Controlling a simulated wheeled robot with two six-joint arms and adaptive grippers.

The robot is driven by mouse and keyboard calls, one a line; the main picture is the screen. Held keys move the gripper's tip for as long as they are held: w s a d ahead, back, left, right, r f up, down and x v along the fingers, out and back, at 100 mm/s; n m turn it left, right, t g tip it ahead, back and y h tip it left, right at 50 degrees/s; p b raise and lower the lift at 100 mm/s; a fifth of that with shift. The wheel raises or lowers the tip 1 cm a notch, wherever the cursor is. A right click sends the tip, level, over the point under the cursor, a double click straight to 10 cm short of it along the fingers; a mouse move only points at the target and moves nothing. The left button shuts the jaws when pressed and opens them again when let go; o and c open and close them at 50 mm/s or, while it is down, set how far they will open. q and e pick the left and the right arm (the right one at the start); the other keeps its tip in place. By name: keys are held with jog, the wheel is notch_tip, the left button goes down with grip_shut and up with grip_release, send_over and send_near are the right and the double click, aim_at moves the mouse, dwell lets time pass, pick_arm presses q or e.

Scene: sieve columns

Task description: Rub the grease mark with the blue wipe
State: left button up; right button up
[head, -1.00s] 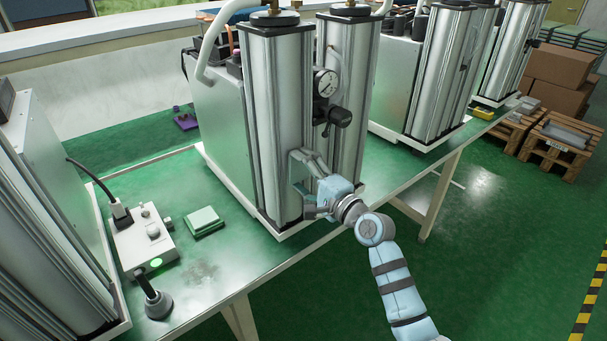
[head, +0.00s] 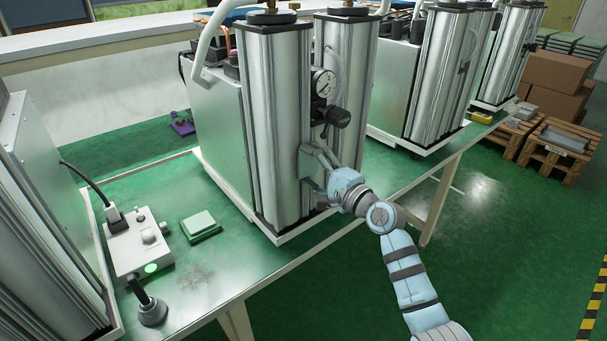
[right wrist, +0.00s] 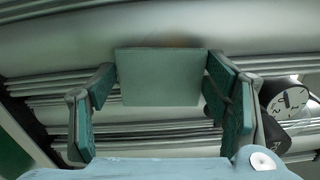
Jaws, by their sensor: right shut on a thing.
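My right gripper (head: 318,172) is at the front of the middle unit's metal columns (head: 272,110), below the gauge. In the right wrist view its fingers (right wrist: 160,95) stand on both sides of a flat, square wipe (right wrist: 158,78), which looks grey-green here. The gripper is shut on it. The wipe faces the ribbed column; I cannot tell whether it touches. A faint brownish patch, probably the grease mark (right wrist: 176,43), shows just past the wipe's upper edge. The rest of it is hidden. My left gripper is not in view.
A pressure gauge (head: 323,83) and black knob (head: 338,117) sit just above my right gripper. A stack of green pads (head: 200,226), a control box (head: 138,243) and a dark smudge lie on the green bench (head: 215,262). Free floor lies to the right.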

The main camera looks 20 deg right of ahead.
aim_at(289, 165)
jog(key=shift+w+r, duration=0.1)
jog(key=shift+w, duration=0.05)
jog(key=shift+a+r, duration=0.1)
jog(key=shift+a, duration=0.1)
jog(key=a+p, duration=0.1)
jog(key=s+a+p, duration=0.1)
jog(key=p, duration=0.1)
jog(key=shift+s+a+r, duration=0.1)
jog(key=shift+s+a, duration=0.05)
jog(key=shift+a, duration=0.2)
jog(key=shift+s+a, duration=0.15)
jog(key=shift+a, duration=0.25)
jog(key=shift+s, duration=0.1)
